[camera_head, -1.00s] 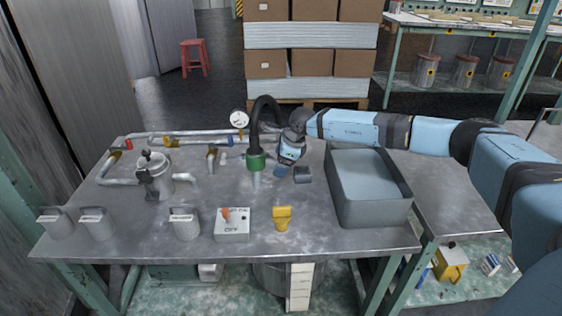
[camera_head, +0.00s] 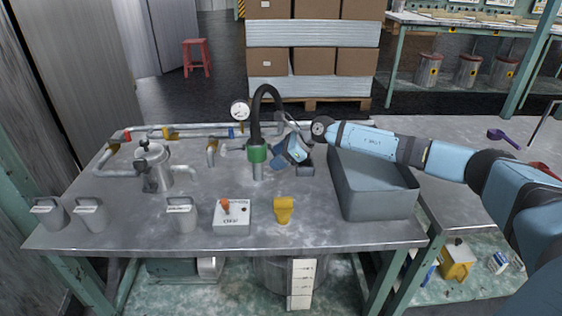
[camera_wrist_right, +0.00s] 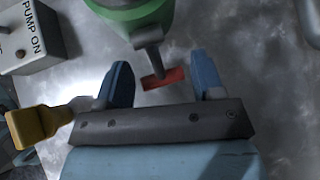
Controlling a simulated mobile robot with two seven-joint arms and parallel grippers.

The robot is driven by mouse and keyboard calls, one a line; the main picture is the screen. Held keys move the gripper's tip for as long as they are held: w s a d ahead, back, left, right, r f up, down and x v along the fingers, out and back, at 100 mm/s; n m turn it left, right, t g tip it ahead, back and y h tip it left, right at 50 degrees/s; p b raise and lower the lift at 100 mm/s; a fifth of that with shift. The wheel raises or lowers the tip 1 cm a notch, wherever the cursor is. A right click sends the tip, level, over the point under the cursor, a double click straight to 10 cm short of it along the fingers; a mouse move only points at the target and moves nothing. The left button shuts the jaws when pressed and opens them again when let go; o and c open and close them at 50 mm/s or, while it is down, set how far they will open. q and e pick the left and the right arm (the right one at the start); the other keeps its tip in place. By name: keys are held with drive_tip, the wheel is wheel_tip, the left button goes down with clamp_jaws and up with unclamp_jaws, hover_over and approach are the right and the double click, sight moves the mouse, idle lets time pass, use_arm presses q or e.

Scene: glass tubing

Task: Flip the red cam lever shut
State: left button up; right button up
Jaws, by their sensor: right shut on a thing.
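The green coupling (camera_head: 257,153) stands upright under the black hose near the middle of the table. It also shows at the top of the right wrist view (camera_wrist_right: 130,18). The red cam lever (camera_wrist_right: 163,79) sticks out from the coupling on a grey stem, between the blue fingers of my right gripper (camera_wrist_right: 163,82). In the head view my right gripper (camera_head: 281,160) is just right of the coupling, low over the table. It is shut on the red lever, though finger contact is hard to see. My left gripper is out of view.
A grey bin (camera_head: 378,190) stands right of my right gripper. A pump switch box (camera_head: 231,215) and a yellow piece (camera_head: 284,209) are near the front edge. A metal pot (camera_head: 157,170) and grey containers stand left. A pressure gauge (camera_head: 240,110) is behind the coupling.

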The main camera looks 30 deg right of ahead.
drive_tip(key=shift+a, duration=0.1)
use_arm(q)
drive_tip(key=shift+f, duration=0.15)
use_arm(e)
drive_tip(key=o, duration=0.9)
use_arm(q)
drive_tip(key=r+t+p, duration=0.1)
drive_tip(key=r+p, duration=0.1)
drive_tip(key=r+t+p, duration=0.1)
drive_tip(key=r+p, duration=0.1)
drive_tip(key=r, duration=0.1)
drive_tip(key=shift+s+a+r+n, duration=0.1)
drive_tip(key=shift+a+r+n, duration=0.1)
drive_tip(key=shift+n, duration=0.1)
use_arm(e)
drive_tip(key=v, duration=1.3)
drive_tip(key=shift+s+d+r, duration=0.2)
drive_tip(key=shift+d, duration=0.05)
